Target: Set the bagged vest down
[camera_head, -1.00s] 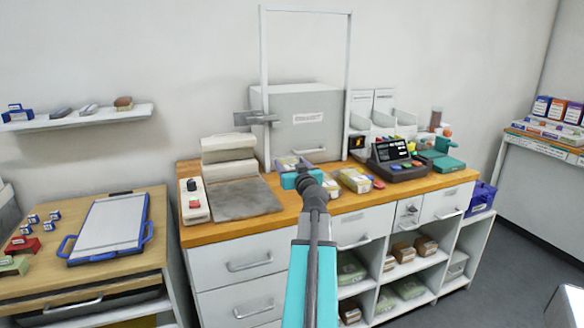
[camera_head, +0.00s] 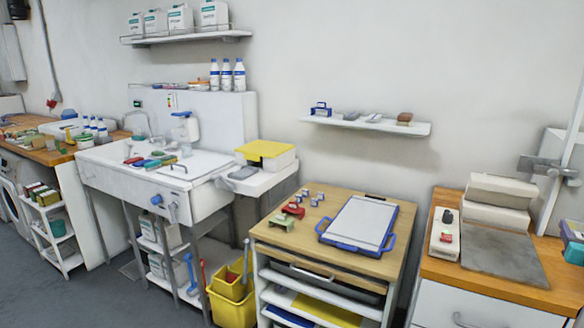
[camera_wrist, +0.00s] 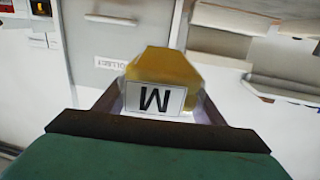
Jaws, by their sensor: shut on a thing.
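The bagged vest (camera_wrist: 163,67) is a yellow packet with a white label reading M, in the wrist view. My gripper (camera_wrist: 160,100) is shut on it, with a dark finger on each side. A pale cabinet front with a small label stands behind it, and the view is tilted and partly blurred. The head view is turned away, so the held packet cannot be made out there. Only a bit of something teal (camera_head: 573,252) shows at its right edge; I cannot tell whether it is my gripper.
A white board with blue handles (camera_head: 360,224) lies on the wooden table, with small red, green and blue items to its left. The right bench holds a grey plate (camera_head: 503,254) and pale stacked blocks (camera_head: 497,200). A sink (camera_head: 155,180) and yellow bucket (camera_head: 232,296) are farther left.

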